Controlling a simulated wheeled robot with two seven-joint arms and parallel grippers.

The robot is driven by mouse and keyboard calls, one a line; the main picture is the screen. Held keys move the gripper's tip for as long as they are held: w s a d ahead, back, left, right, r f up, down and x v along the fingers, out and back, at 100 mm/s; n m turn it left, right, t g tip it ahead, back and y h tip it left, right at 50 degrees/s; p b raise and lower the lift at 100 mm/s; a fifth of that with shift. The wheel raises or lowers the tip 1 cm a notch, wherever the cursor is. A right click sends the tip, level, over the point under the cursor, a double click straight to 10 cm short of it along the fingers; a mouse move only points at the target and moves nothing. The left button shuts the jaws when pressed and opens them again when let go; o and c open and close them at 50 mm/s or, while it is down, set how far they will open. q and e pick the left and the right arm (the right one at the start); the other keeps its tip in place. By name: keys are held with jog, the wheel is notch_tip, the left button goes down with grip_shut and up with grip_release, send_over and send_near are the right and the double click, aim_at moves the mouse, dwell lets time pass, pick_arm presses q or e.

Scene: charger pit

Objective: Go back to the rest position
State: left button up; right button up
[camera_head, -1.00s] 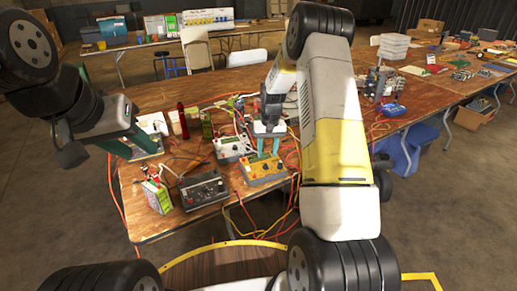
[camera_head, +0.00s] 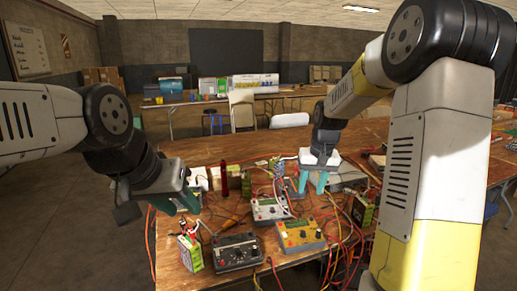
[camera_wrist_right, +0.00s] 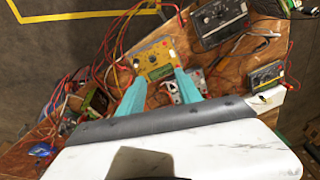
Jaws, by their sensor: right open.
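My right gripper (camera_head: 313,183) is open and empty above the table's cables, behind and slightly right of a yellow box with knobs (camera_head: 300,236). In the right wrist view its teal fingers (camera_wrist_right: 160,90) are spread apart, with the yellow box (camera_wrist_right: 153,58) beyond them. My left gripper (camera_head: 188,202) hangs over the table's left side, above a green battery pack (camera_head: 191,252). Its finger gap does not show clearly.
A black box with knobs (camera_head: 237,252) and a grey one (camera_head: 270,209) stand on the wooden table (camera_head: 200,280) among red and yellow cables. Another green pack (camera_head: 362,211) stands near my right arm. Chairs (camera_head: 242,108) and a back table lie behind.

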jog(key=s+a+r+t, duration=0.1)
jog(key=s+r, duration=0.2)
jog(key=s, duration=0.5)
jog(key=s+a+r+t, duration=0.1)
jog(key=s+r, duration=0.3)
jog(key=s, duration=0.5)
jog(key=s+a+r+t+y, duration=0.1)
jog(key=s+r, duration=0.3)
jog(key=s, duration=0.4)
jog(key=shift+s+a+n+t, duration=0.2)
jog(key=shift+s+n+t, duration=0.15)
jog(key=shift+n+t, duration=0.05)
jog(key=shift+r, duration=0.1)
